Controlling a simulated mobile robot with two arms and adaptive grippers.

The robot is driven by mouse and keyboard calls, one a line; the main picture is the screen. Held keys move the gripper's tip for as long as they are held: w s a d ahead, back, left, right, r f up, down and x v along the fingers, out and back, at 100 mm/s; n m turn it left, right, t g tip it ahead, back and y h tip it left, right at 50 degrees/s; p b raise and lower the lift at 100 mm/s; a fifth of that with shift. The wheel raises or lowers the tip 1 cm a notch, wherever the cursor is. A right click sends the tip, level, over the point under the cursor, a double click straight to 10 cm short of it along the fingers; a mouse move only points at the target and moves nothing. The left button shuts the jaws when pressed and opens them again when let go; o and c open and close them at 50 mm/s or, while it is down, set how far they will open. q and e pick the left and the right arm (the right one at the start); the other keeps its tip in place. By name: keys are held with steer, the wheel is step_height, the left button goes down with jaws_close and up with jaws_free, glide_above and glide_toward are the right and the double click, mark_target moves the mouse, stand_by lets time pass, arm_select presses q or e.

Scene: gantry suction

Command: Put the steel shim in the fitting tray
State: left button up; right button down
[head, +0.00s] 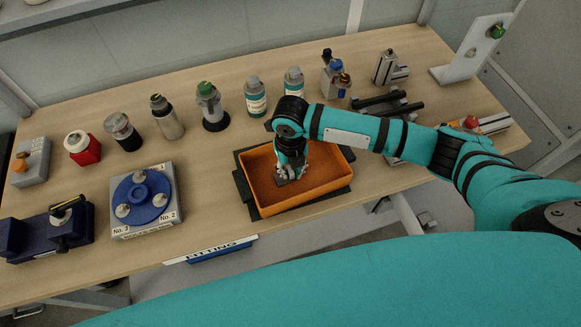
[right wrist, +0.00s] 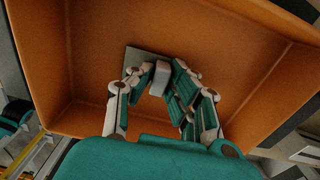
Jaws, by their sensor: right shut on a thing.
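The steel shim, a thin grey plate (right wrist: 136,58), is at the fingertips, inside the tray walls. In the right wrist view, my right gripper (right wrist: 160,82) is shut on a pale block that appears to belong to the shim. The fingers hide much of the plate. I cannot tell whether it touches the tray floor. My left gripper is not in view.
A blue round fixture (head: 144,198) on a grey base stands left of the tray. Several bottles and jars line the back, including a red jar (head: 84,148). Dark rails (head: 385,104) and metal blocks stand at the right. Bare bench lies between the fixture and the tray.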

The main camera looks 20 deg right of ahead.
mark_target(290, 170)
steer(key=c, duration=1.7)
jaws_free()
steer(key=shift+f, duration=0.15)
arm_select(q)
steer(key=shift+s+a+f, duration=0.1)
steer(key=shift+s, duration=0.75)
arm_select(e)
steer(key=o, duration=0.4)
steer(key=shift+o, duration=0.2)
steer(key=shift+r, duration=0.6)
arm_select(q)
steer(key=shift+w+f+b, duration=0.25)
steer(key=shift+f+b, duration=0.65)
arm_select(e)
step_height(290, 170, up, 11)
steer(key=shift+r, duration=0.15)
steer(key=shift+s, duration=0.1)
